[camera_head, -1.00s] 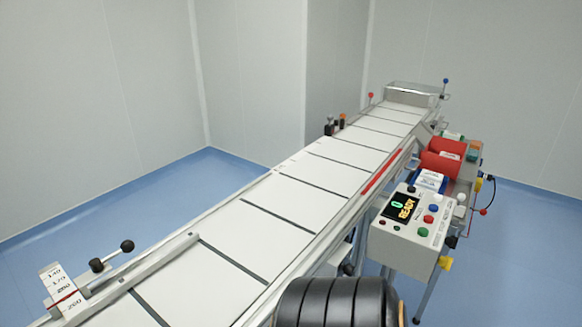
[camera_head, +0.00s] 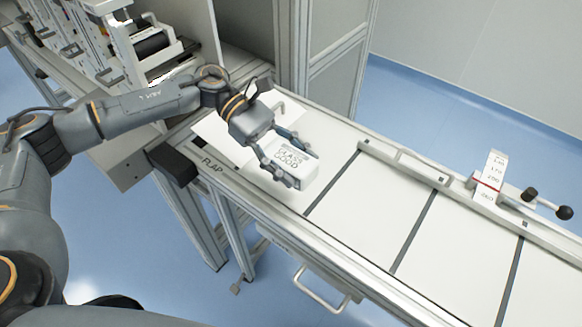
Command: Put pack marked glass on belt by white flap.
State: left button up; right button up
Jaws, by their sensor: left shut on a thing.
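A white pack (camera_head: 294,172) carries dark print in which I read "GLASS" and "GOOD". My left gripper (camera_head: 285,166) is shut on the pack, with fingers on both sides of it. The pack is over the near left end of the white belt (camera_head: 350,208); I cannot tell whether it touches the belt. The white flap (camera_head: 218,142) lies just left of the gripper, beside the printed word "FLAP", and is partly hidden by my left wrist. My right gripper is not in view.
Machine units (camera_head: 125,45) stand at upper left. The belt right of the pack is clear.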

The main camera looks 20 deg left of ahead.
aim_at(288, 164)
pick_arm(q)
jog(key=f, duration=0.1)
jog(key=w+a, duration=0.1)
jog(key=f, duration=0.1)
jog(key=shift+w+a+f, duration=0.55)
jog(key=shift+a+f, duration=0.1)
jog(key=shift+f, duration=0.2)
notch_tip(288, 164, down, 3)
jog(key=shift+a+r+p, duration=0.1)
jog(key=shift+p, duration=0.75)
jog(key=shift+f, duration=0.3)
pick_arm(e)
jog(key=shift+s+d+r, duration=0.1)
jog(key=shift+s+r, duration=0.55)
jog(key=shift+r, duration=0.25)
pick_arm(q)
jog(key=shift+f+b, duration=0.2)
jog(key=shift+b, duration=0.1)
jog(key=o, duration=1.2)
jog(key=shift+o, duration=0.3)
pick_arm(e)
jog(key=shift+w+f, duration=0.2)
